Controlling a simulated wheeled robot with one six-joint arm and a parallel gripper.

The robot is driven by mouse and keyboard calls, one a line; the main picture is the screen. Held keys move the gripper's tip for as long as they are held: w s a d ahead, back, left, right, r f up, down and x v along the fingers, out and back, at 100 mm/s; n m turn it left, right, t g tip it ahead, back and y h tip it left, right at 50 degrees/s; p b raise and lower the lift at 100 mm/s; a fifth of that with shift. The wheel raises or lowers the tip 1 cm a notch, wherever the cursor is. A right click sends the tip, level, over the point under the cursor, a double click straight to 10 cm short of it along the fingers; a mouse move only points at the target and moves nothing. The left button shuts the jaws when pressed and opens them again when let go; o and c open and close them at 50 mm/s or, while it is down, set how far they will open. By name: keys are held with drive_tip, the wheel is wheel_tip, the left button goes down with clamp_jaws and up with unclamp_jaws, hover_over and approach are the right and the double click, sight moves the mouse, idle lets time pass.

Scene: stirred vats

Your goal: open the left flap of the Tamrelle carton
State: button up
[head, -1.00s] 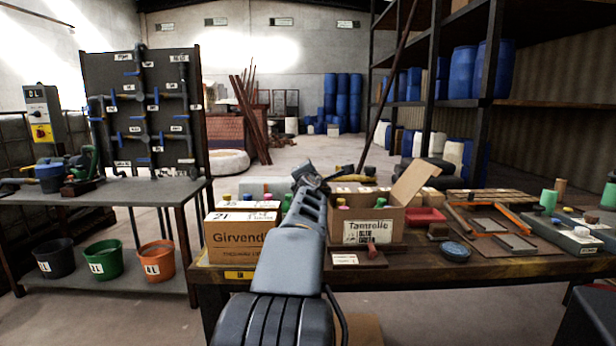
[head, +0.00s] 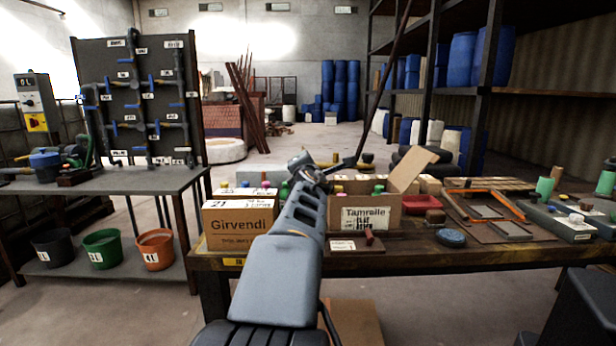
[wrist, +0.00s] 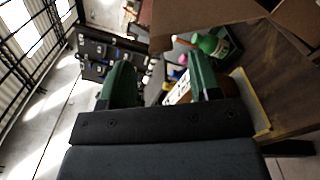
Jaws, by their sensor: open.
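The Tamrelle carton (head: 378,222) stands on the wooden bench, with one flap (head: 412,169) raised at its right side. Several coloured bottle caps show inside its top opening. Its left edge is partly behind my arm, and I cannot make out the left flap. My gripper (head: 306,160) is above and to the left of the carton's opening in the head view. In the wrist view my gripper (wrist: 160,80) is open, with two green fingers apart. Brown cardboard (wrist: 205,22) shows beyond the fingers, by a green-capped bottle (wrist: 212,45); nothing is clearly held.
The Girvendi carton (head: 238,224) stands left of the Tamrelle carton, partly behind my arm. A small stand with a red handle (head: 369,237) is in front of the Tamrelle carton. A red tray (head: 421,204), a blue round object (head: 451,237) and tools crowd the bench to the right.

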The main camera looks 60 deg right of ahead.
drive_tip(key=p+v, duration=0.1)
drive_tip(key=v, duration=0.7)
drive_tip(key=shift+a+p, duration=0.2)
drive_tip(key=shift+p, duration=0.15)
